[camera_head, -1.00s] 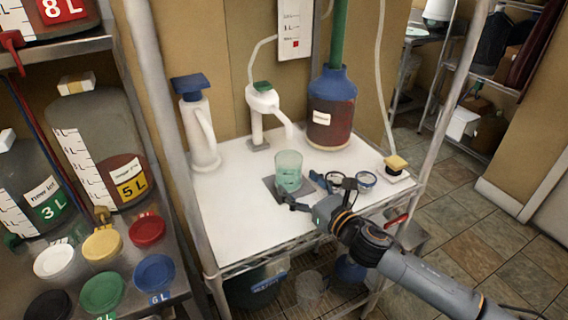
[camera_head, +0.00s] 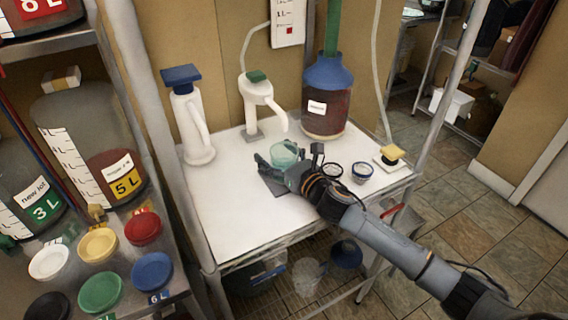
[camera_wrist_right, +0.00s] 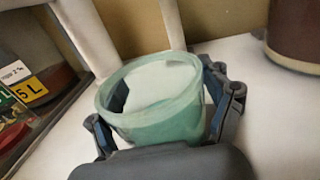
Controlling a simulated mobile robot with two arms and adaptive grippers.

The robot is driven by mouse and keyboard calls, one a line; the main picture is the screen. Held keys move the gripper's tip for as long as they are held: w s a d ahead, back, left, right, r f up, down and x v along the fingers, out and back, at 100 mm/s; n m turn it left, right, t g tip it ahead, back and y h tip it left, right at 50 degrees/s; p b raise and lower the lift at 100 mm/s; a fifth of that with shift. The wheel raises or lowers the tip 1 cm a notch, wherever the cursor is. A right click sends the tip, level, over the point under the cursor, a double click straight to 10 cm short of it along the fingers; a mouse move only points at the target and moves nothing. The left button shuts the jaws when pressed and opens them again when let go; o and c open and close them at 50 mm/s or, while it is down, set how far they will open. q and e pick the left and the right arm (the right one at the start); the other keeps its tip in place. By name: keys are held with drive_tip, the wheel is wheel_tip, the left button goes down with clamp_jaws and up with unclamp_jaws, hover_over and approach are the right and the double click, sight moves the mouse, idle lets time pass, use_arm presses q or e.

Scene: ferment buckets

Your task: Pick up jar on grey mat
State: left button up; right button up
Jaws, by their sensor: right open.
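The jar (camera_head: 284,153) is a translucent green, open-topped vessel standing upright on the grey mat (camera_head: 281,188) on the white table. My right gripper (camera_head: 276,163) is open, with its fingers around the jar, one on either side. In the right wrist view the jar (camera_wrist_right: 150,105) fills the middle between the two fingers, its rim facing the camera. I cannot tell whether the fingers touch it. The gripper hides the jar's lower part in the head view. My left gripper is not in view.
A white pump bottle (camera_head: 191,120), a white dispenser (camera_head: 257,100) and a blue-topped carboy (camera_head: 327,98) stand behind the jar. The table's front left (camera_head: 225,215) is clear. A shelf with several coloured lids is at left.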

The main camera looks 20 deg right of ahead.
drive_tip(key=c, duration=1.4)
drive_tip(key=shift+c, duration=0.9)
drive_tip(key=shift+w, duration=0.1)
clamp_jaws()
drive_tip(key=shift+r, duration=0.1)
